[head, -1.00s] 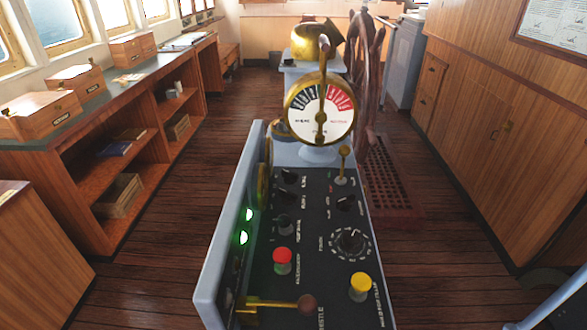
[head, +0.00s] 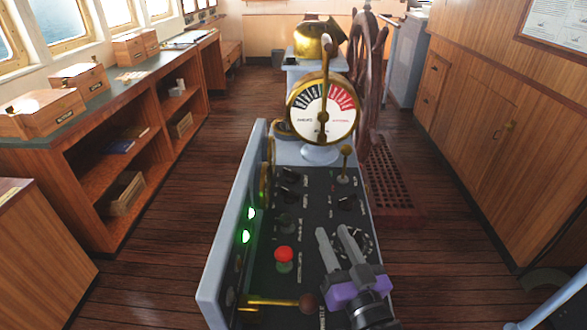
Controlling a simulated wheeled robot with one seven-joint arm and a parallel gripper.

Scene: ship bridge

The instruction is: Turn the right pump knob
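The console panel (head: 316,206) carries several black knobs. One small knob (head: 347,202) is at the right, below a brass lever (head: 345,163). Two more are on the left side, an upper one (head: 291,175) and a lower one (head: 284,221). The labels are too small to read, so I cannot tell which is the right pump knob. My gripper (head: 333,232) is open, with a gap between its grey fingers. It is over the lower right of the panel, below the small right knob in the picture.
A red button (head: 284,255) and a brass handle (head: 275,302) are left of my gripper. A round brass-rimmed telegraph (head: 323,107) stands behind the panel, with the ship's wheel (head: 369,85) further back. The console's raised left wall (head: 231,225) bears green lights.

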